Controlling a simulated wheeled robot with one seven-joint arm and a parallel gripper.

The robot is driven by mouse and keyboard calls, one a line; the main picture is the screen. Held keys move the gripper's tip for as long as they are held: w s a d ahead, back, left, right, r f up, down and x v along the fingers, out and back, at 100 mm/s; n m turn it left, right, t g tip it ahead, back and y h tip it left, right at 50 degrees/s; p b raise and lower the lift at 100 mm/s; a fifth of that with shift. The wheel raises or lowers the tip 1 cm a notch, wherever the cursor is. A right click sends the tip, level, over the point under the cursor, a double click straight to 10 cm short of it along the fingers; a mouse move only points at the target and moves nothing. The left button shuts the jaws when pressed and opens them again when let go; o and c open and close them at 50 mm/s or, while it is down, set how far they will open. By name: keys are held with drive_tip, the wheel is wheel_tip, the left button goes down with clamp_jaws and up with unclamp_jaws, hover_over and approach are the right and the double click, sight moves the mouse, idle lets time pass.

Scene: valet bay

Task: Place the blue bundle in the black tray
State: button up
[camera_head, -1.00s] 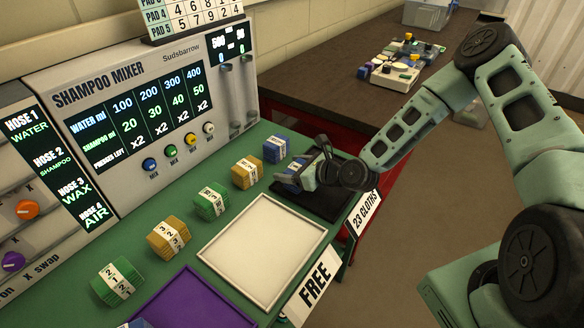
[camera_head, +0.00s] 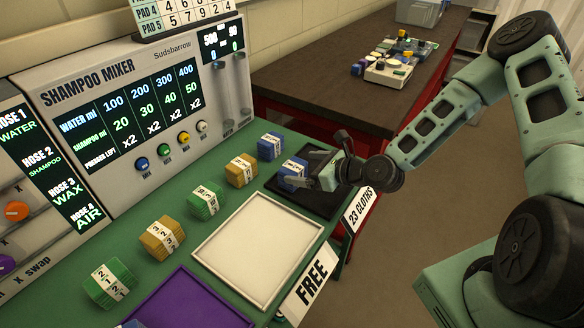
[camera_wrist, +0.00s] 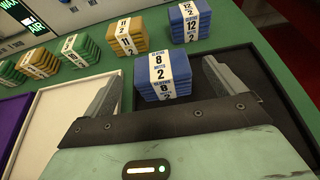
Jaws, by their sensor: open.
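A blue bundle (camera_head: 292,174) with a white paper band sits in the black tray (camera_head: 316,203), toward the tray's left side. In the wrist view the same blue bundle (camera_wrist: 166,80) is marked 8 and 2 and rests on the floor of the black tray (camera_wrist: 272,75). My gripper (camera_head: 316,164) is low over the tray. Its fingers stand wide apart, one to either side of the bundle, with gaps between.
Another blue bundle (camera_head: 271,146), marked 12, stands behind the tray. Yellow (camera_head: 241,170) and green (camera_head: 205,201) bundles line the green counter. An empty white tray (camera_head: 260,245) and a purple tray (camera_head: 190,305) lie nearer. The shampoo mixer (camera_head: 130,110) rises behind.

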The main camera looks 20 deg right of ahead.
drive_tip(key=v, duration=0.4)
drive_tip(key=shift+s+d+r, duration=0.15)
drive_tip(key=shift+s, duration=0.15)
drive_tip(key=shift+s+n, duration=0.25)
drive_tip(key=shift+n, duration=0.15)
drive_tip(key=s+a+n+g, duration=0.1)
drive_tip(key=n, duration=0.2)
drive_tip(key=s+a+n+g, duration=0.1)
drive_tip(key=a+n+g, duration=0.1)
drive_tip(key=s+a+n+g, duration=0.1)
drive_tip(key=n+g, duration=0.1)
drive_tip(key=n, duration=0.1)
drive_tip(key=shift+s+a+f+n, duration=0.3)
drive_tip(key=shift+s+a+f, duration=0.05)
drive_tip(key=shift+s, duration=0.05)
drive_tip(key=s+a+r+n+g+h, duration=0.3)
drive_tip(key=s+r+n, duration=0.5)
drive_tip(key=s+n, duration=0.3)
drive_tip(key=s+a+r+n+g+h, duration=0.3)
drive_tip(key=s+r+n, duration=0.6)
drive_tip(key=n, duration=0.7)
drive_tip(key=shift+s+a+h, duration=0.5)
drive_tip(key=shift+s+h, duration=0.2)
drive_tip(key=shift+s, duration=0.15)
drive_tip(key=shift+a, duration=0.1)
